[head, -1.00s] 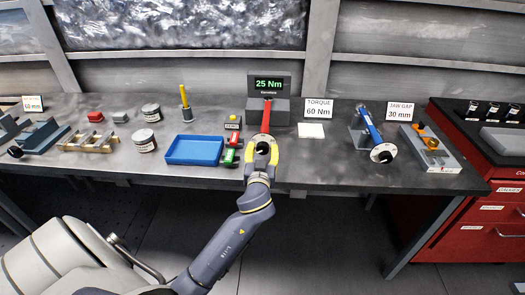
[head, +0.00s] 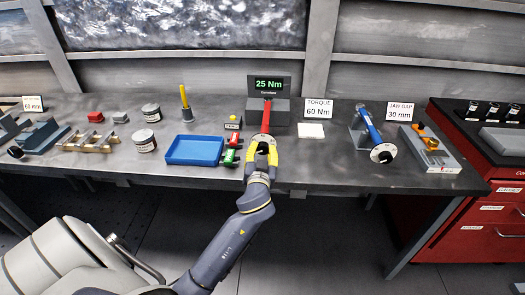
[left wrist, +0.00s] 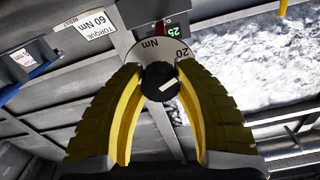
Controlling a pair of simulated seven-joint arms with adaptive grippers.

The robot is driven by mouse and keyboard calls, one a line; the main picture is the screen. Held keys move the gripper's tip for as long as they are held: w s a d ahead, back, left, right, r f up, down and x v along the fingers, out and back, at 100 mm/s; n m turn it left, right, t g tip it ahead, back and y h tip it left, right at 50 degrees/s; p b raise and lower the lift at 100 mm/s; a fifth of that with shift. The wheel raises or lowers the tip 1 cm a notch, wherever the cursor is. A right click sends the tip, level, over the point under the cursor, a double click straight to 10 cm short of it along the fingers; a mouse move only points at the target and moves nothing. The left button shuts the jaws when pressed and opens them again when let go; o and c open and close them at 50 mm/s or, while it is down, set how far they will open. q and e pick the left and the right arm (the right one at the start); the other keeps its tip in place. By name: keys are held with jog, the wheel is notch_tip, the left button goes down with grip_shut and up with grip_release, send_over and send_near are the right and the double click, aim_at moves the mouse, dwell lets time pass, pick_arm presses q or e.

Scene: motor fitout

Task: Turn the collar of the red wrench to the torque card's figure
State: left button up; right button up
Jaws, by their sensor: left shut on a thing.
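The red wrench (head: 266,120) points out from its grey stand toward the front edge of the bench. A display (head: 268,84) above it reads 25 Nm. The torque card (head: 319,109) to its right reads 60 Nm. My left gripper (head: 262,152) is shut on the collar at the wrench's near end, and its yellow fingers largely hide the collar. In the left wrist view, the fingers hold the dark round collar (left wrist: 160,82) from both sides. A pale scale (left wrist: 166,50) beside it shows 20 Nm. My right gripper is not in view.
A blue wrench (head: 370,125) rests in a stand to the right, near the jaw gap card (head: 401,110). Green and red small parts (head: 231,155) lie close to the left of my gripper, beside a blue tray (head: 194,150). A white pad (head: 311,131) lies right of the stand.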

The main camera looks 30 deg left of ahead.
pick_arm(q)
jog(key=m, duration=0.6)
jog(key=shift+a, duration=0.1)
jog(key=m, duration=0.5)
jog(key=shift+s+m, duration=0.1)
jog(key=shift+m, duration=0.3)
jog(key=m, duration=0.5)
jog(key=shift+a+r, duration=0.1)
jog(key=m, duration=0.5)
jog(key=shift+r, duration=0.15)
jog(key=shift+m, duration=0.3)
jog(key=o, duration=1.3)
jog(key=v, duration=1.2)
